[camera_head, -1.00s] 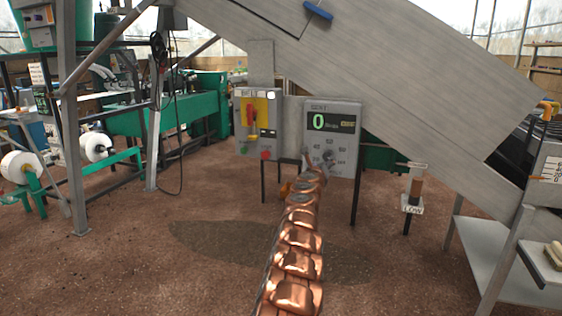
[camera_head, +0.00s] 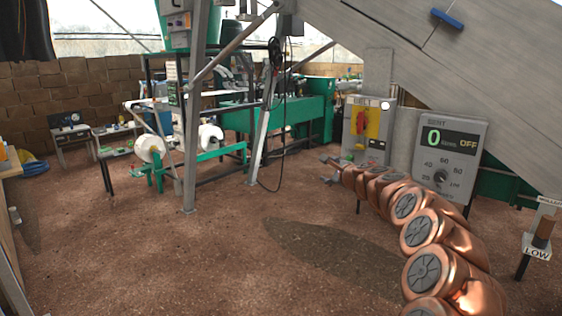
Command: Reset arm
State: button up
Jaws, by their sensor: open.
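My copper-coloured arm (camera_head: 404,206) reaches up from the lower right and bends to the left. My gripper (camera_head: 329,169) is at its far left end, small in view, open with nothing visible between its fingers. It is left of the yellow-faced switch box (camera_head: 365,128) and apart from the dial panel (camera_head: 447,158). The panel has a round knob (camera_head: 440,177) and a green display (camera_head: 448,140) that reads 0 and OFF.
A grey sloping conveyor (camera_head: 460,60) hangs over the panels. A steel post (camera_head: 194,120) and green machinery (camera_head: 250,115) with white rolls (camera_head: 150,148) stand to the left. The brown floor (camera_head: 180,260) at front left is clear.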

jog(key=s+a+r+n+g+y, duration=0.2)
jog(key=s+a+n+g+y, duration=0.2)
jog(key=s+a+n, duration=0.65)
jog(key=s+a+f+n+g, duration=0.2)
jog(key=s+a, duration=0.1)
jog(key=s, duration=0.6)
jog(key=s+a+f+n+g, duration=0.2)
jog(key=s+a+g, duration=0.15)
jog(key=s, duration=0.55)
jog(key=s+d+f+n+g+h, duration=0.25)
jog(key=s+d+f, duration=0.3)
jog(key=s, duration=0.85)
jog(key=s+d+f+n+g+h, duration=0.3)
jog(key=s+d, duration=0.4)
jog(key=s, duration=0.6)
jog(key=s+d+f+n+g+h, duration=0.25)
jog(key=s+d+f, duration=0.35)
jog(key=s, duration=0.8)
jog(key=s+p+v, duration=0.2)
jog(key=p+v, duration=0.7)
jog(key=s+r+p+v, duration=0.1)
jog(key=s+p+v, duration=0.1)
jog(key=p+v, duration=0.6)
jog(key=shift+w+r+m+t+p, duration=0.15)
jog(key=shift+r+m+t+p, duration=0.25)
jog(key=shift+r, duration=0.4)
jog(key=shift+a, duration=0.1)
